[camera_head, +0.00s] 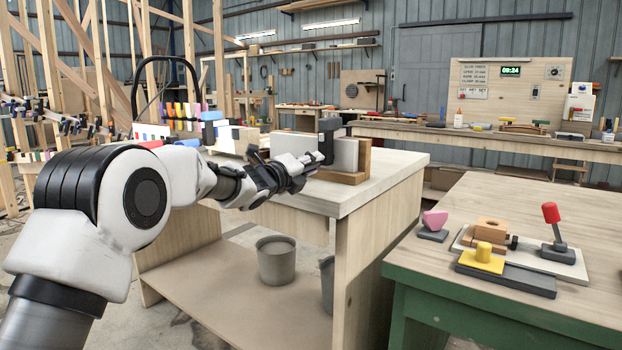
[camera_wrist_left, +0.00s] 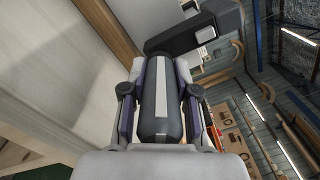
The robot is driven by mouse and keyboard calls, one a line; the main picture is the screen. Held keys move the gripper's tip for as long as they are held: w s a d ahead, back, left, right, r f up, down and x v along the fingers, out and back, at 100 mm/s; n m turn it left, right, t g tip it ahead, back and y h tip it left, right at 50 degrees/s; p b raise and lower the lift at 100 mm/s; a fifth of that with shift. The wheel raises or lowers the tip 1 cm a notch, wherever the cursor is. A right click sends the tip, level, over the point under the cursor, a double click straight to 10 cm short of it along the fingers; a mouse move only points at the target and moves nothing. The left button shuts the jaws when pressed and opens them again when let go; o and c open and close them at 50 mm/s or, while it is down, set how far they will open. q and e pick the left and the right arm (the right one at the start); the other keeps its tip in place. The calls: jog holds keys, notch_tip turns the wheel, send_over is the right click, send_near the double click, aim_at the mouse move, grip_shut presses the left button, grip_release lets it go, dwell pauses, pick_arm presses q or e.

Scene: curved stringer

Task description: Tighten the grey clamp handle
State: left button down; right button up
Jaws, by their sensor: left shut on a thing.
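My left gripper (camera_head: 308,166) is at the near edge of the work on the middle bench. In the left wrist view, its two fingers (camera_wrist_left: 160,105) are shut on the grey clamp handle (camera_wrist_left: 161,88), a dark grey rounded grip with a pale stripe along it. A black clamp bar (camera_wrist_left: 190,38) with a small white patch lies beyond the handle. In the head view, the dark clamp head (camera_head: 328,126) stands against upright pale boards (camera_head: 345,154); the handle itself is mostly hidden by the gripper. My right gripper is not in view.
The middle bench (camera_head: 395,172) has bare top to the right of the boards. A green-sided table (camera_head: 475,205) at right holds a red-knobbed fixture (camera_head: 556,235) and small blocks. A grey bucket (camera_head: 277,262) stands on the bench's lower shelf.

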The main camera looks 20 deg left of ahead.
pick_arm(q)
jog(key=m+b, duration=0.1)
jog(key=m, duration=0.1)
jog(key=m+b, duration=0.4)
jog(key=shift+f+m, duration=0.3)
jog(key=m+b, duration=0.2)
jog(key=shift+m, duration=0.3)
jog(key=shift+a+r+m+b, duration=0.15)
jog(key=shift+m+b, duration=0.8)
jog(key=shift+m, duration=0.55)
jog(key=c, duration=0.9)
grip_release()
jog(key=shift+o, duration=0.2)
